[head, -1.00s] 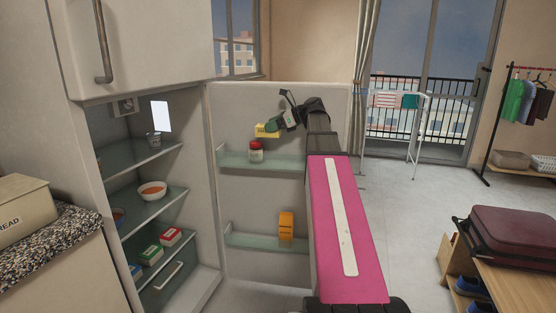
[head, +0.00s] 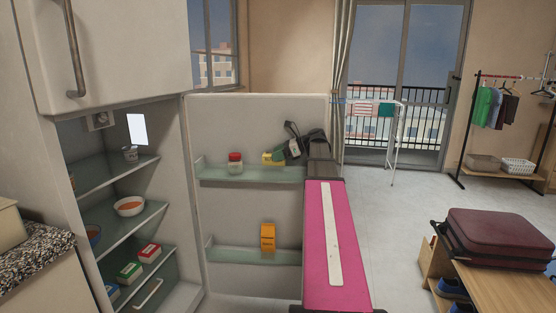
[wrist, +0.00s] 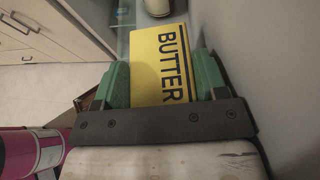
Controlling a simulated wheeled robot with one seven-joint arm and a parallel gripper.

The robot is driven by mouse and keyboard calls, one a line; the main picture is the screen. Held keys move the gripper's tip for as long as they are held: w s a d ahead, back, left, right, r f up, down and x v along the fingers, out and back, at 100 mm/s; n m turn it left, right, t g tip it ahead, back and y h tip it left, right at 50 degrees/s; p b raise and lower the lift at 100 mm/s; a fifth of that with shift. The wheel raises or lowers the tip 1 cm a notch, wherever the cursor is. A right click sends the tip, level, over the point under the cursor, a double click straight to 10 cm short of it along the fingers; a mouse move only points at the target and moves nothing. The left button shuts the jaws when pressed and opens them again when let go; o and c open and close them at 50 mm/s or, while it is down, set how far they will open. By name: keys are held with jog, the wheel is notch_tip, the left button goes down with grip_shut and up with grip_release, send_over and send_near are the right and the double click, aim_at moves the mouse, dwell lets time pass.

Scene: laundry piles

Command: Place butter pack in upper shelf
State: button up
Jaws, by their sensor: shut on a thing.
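The yellow butter pack (head: 268,158) is at my gripper's tip, just above the upper door shelf (head: 225,174) of the open fridge. I cannot tell whether its underside touches the shelf. In the wrist view, the pack (wrist: 160,65) shows its "BUTTER" label between the two green fingers. My gripper (head: 279,156) is shut on it, with the arm reaching in from the right; the fingers also show in the wrist view (wrist: 162,82). A red-lidded jar (head: 235,163) stands on the same shelf, left of the pack.
An orange carton (head: 268,237) stands on the lower door shelf (head: 228,254). The fridge's inner shelves (head: 120,175) at left hold a bowl (head: 130,206), a cup and small boxes. The door panel (head: 255,115) rises close behind the gripper.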

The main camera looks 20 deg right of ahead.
jog(key=shift+f, duration=1.05)
jog(key=shift+f, duration=0.55)
jog(key=o, duration=0.8)
jog(key=shift+c, duration=0.2)
jog(key=shift+r, duration=0.2)
jog(key=v, duration=1.2)
jog(key=shift+r, duration=0.45)
